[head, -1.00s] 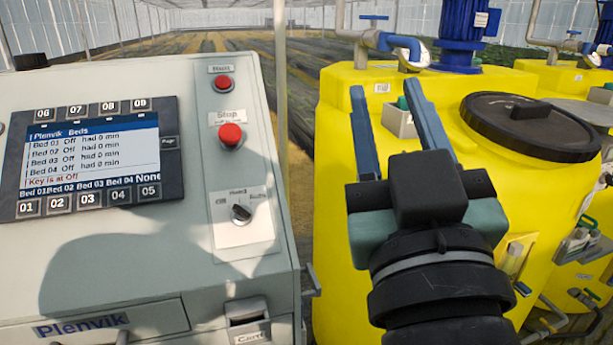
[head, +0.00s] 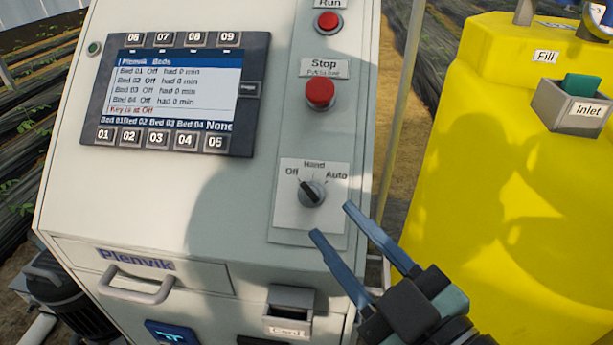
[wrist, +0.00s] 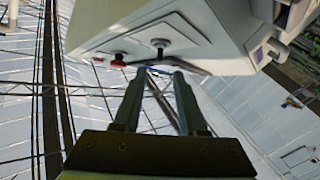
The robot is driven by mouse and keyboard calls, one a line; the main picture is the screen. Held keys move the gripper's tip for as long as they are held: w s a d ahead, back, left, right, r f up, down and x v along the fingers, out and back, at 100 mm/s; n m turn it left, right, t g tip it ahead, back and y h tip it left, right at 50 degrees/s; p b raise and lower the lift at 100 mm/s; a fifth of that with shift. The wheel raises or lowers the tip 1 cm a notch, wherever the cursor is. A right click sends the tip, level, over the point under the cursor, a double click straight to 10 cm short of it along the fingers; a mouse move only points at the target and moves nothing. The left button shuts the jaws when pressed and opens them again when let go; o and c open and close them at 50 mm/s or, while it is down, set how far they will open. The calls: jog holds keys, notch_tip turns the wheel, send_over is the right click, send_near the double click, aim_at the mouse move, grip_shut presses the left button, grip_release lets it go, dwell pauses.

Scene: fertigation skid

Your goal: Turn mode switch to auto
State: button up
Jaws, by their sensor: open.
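The mode switch (head: 312,194) is a dark rotary knob on a white plate marked Off, Hand and Auto, on the grey control cabinet's face. In the wrist view the dark knob (wrist: 160,44) is beyond the open fingertips (wrist: 159,72).
A red Stop button (head: 320,93) and a red Run button (head: 328,22) sit above the switch. The display panel (head: 178,92) is to the left. A card holder (head: 289,311) is below. A yellow tank (head: 490,180) stands to the right, beyond a narrow gap.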

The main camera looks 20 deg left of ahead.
aim_at(313, 196)
jog(key=p+x, duration=0.2)
jog(key=x, duration=0.6)
jog(key=shift+w+a, duration=0.1)
jog(key=shift+w, duration=0.1)
grip_shut()
